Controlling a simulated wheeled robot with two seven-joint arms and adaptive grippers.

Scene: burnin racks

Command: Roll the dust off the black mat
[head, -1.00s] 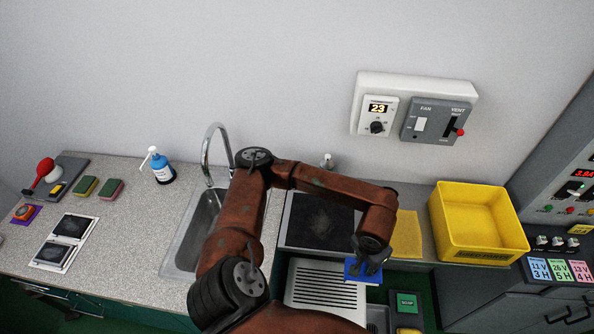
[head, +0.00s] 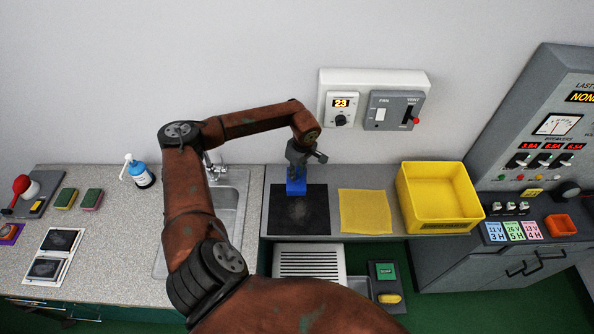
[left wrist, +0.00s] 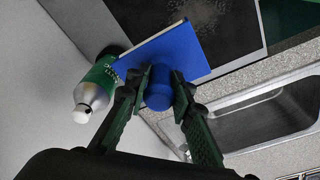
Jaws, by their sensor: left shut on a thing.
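The black mat (head: 312,222) lies on the worktop right of the sink, with a pale grey dust patch (head: 296,211) near its middle. My left gripper (head: 296,166) is over the mat's far edge, shut on a blue tool (head: 296,187). In the left wrist view my left gripper (left wrist: 161,80) grips the tool's round blue handle, and the tool's flat blue plate (left wrist: 150,52) lies beyond the fingers. The dusty mat (left wrist: 225,28) shows past the plate. I cannot tell whether the tool touches the mat. My right gripper is not in view.
A yellow cloth (head: 365,212) lies right of the mat, then a yellow bin (head: 440,222). The sink (head: 226,214) and tap are on the left. A green and silver bottle (left wrist: 98,84) stands close to the gripper. A wall panel (head: 372,108) is behind.

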